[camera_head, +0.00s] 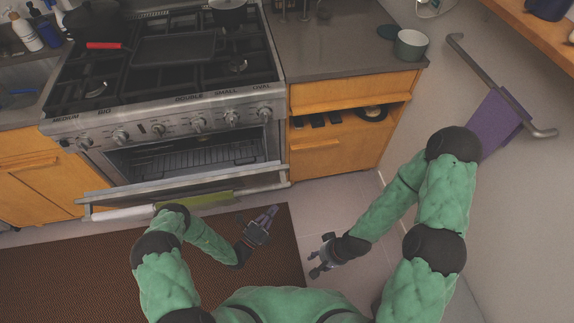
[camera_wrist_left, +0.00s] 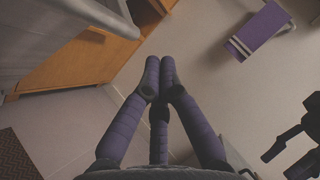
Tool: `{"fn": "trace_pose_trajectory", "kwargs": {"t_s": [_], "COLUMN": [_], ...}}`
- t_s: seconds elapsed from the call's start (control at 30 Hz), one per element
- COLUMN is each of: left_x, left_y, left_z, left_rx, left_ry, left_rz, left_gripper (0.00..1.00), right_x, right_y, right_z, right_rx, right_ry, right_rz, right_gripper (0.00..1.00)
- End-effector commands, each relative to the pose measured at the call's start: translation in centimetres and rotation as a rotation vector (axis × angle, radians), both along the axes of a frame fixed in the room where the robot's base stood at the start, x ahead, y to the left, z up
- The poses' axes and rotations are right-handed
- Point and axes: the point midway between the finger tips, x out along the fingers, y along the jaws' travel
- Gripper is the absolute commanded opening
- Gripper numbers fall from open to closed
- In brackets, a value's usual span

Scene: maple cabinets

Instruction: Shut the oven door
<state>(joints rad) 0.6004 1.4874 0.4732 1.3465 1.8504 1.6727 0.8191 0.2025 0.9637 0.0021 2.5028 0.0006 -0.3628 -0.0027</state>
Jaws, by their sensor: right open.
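The oven door (camera_head: 235,180) stands partly open, tilted out from the oven front. Its handle bar (camera_head: 270,188) runs along its top edge, with a green towel (camera_head: 208,201) and a white towel (camera_head: 122,213) on it. The oven rack (camera_head: 190,160) shows through the gap behind the door. My left gripper (camera_head: 272,213) is just in front of the door's right end, apart from it. In the left wrist view its purple fingers (camera_wrist_left: 160,68) come together at the tips with nothing between them. My right gripper (camera_head: 316,259) is open and empty, further right over the floor.
The stove top (camera_head: 175,60) carries a griddle and pots. A wooden cabinet (camera_head: 335,155) with an open shelf stands right of the oven. A brown mat (camera_head: 60,270) covers the floor in front. A wall rail (camera_head: 500,90) holds a purple towel (camera_head: 490,122).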

Motion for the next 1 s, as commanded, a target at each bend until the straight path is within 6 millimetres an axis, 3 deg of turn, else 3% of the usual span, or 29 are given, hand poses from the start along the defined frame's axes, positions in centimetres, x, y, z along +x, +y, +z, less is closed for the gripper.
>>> {"fn": "trace_pose_trajectory", "kwargs": {"t_s": [0.1,0.23,0.77,1.0], "left_x": [0.5,1.3,8.7,11.2], "left_y": [0.7,0.1,-4.9,-3.9], "left_z": [0.1,0.4,3.0,4.1], "left_rx": [-0.022,-0.022,-0.020,-0.020], "left_ry": [-0.002,-0.005,-0.007,-0.005], "left_rz": [0.037,0.037,0.033,0.036], "left_gripper": [0.00,0.00,0.00,0.00], "right_x": [-0.1,-0.1,-0.1,-0.1], "right_y": [0.0,0.0,0.0,0.0], "right_z": [0.1,-0.1,-1.7,-2.4], "right_rx": [0.000,0.000,0.000,0.000], "right_ry": [0.002,0.002,0.001,0.001], "right_rz": [0.001,0.001,0.000,0.000], "right_gripper": [0.43,0.43,0.43,0.43]}}
